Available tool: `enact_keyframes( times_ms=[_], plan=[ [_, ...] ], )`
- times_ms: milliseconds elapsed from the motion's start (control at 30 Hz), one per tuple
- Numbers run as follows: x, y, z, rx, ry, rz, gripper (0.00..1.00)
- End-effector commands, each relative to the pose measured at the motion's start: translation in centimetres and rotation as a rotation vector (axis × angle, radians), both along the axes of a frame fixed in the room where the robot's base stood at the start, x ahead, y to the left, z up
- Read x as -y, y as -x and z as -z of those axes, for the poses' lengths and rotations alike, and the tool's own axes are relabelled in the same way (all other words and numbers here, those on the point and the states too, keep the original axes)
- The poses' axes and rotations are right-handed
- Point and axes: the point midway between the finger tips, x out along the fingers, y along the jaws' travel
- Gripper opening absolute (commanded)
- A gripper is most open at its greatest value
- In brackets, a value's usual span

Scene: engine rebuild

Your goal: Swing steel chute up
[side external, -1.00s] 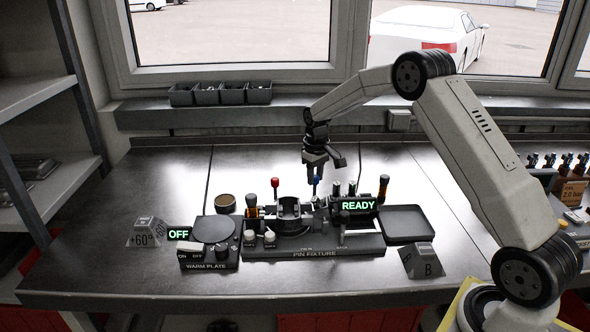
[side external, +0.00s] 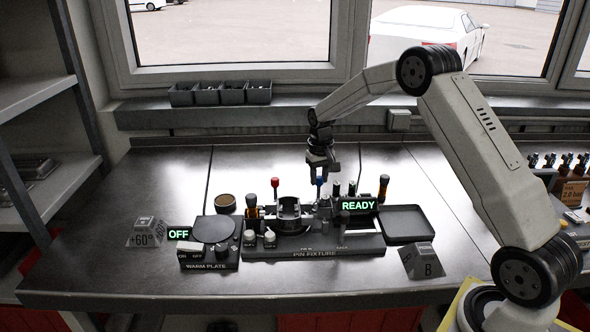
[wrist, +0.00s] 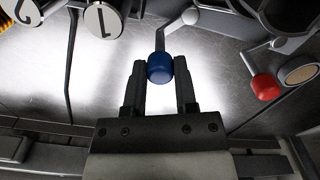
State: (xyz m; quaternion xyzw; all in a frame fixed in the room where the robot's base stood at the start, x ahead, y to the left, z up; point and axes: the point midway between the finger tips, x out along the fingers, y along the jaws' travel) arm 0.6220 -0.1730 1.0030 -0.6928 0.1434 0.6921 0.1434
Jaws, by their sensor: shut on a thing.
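A blue knob (side external: 319,182) stands at the back of the pin fixture (side external: 315,253). In the wrist view the blue knob (wrist: 160,68) sits between my fingertips, on the end of a bent steel arm (wrist: 176,25). My gripper (wrist: 160,84) is shut on the blue knob. In the side view my gripper (side external: 320,171) points down at the fixture's rear. I cannot clearly single out the steel chute; fixture parts crowd the space around it.
A red knob (side external: 275,183) stands left of the blue one and shows in the wrist view (wrist: 265,87). The READY sign (side external: 359,206) and dark posts stand close on the right. A warm plate (side external: 213,229) is left, an empty dark tray (side external: 406,222) right. The bench behind is clear.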

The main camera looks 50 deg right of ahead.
Motion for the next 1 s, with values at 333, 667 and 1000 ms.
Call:
enact_keyframes(
  times_ms=[333, 667, 1000],
  plan=[
    [0.0, 0.0, 0.0, -0.001, 0.0, 0.0, 0.71],
    [0.0, 0.0, -1.1, 0.0, 0.0, -0.001, 0.71],
    [0.0, 0.0, -5.3, 0.002, 0.001, 0.0, 0.71]
  ],
)
